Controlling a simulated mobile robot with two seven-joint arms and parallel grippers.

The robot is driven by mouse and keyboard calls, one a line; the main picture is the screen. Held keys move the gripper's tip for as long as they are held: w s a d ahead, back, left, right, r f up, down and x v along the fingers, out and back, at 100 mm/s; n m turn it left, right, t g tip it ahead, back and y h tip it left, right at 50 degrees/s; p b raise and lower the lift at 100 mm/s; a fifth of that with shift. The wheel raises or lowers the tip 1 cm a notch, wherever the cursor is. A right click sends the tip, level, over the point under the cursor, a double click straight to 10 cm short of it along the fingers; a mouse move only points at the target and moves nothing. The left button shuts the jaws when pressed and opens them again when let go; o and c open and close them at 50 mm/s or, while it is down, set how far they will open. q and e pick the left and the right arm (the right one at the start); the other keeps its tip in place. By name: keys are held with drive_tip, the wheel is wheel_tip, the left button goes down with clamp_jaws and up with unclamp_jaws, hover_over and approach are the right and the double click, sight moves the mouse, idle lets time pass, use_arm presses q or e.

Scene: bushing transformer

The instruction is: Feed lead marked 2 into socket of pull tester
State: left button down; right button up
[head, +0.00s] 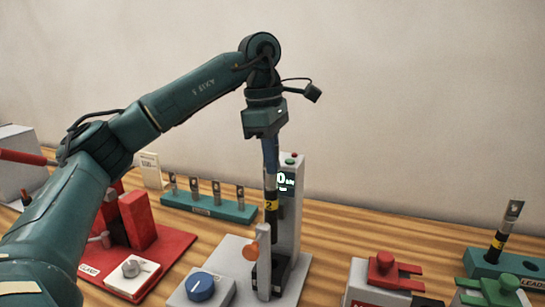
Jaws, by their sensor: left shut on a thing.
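My left gripper (268,138) points down and is shut on the lead marked 2 (271,207), a dark upright lead with a yellow band. The lead hangs over the pull tester (290,215), a grey base and column with a small lit display. Its lower end is just above or at the black block (279,275) on the tester base. A grey post in front hides part of that spot, so I cannot tell whether the end is inside the socket. My right gripper is not in view.
A teal rack (225,208) with several metal-tipped leads stands behind. A red press (138,222) is at left, a blue knob box (200,287) in front. At right are a red-topped box (383,270) and a teal holder (498,265) with another yellow-banded lead (505,228).

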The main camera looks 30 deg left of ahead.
sight(272, 188)
use_arm(q)
drive_tip(key=shift+f+b, duration=0.45)
drive_tip(key=shift+f, duration=0.2)
wheel_tip(272, 188, down, 3)
drive_tip(key=shift+f+b, duration=0.1)
drive_tip(key=shift+b, duration=0.95)
drive_tip(key=shift+f+b, duration=0.3)
drive_tip(key=shift+f, duration=0.3)
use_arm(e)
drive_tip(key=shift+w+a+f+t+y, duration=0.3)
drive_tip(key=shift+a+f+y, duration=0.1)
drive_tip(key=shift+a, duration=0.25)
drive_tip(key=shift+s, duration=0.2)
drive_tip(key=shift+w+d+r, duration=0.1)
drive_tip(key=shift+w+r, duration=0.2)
use_arm(q)
drive_tip(key=shift+p, duration=0.35)
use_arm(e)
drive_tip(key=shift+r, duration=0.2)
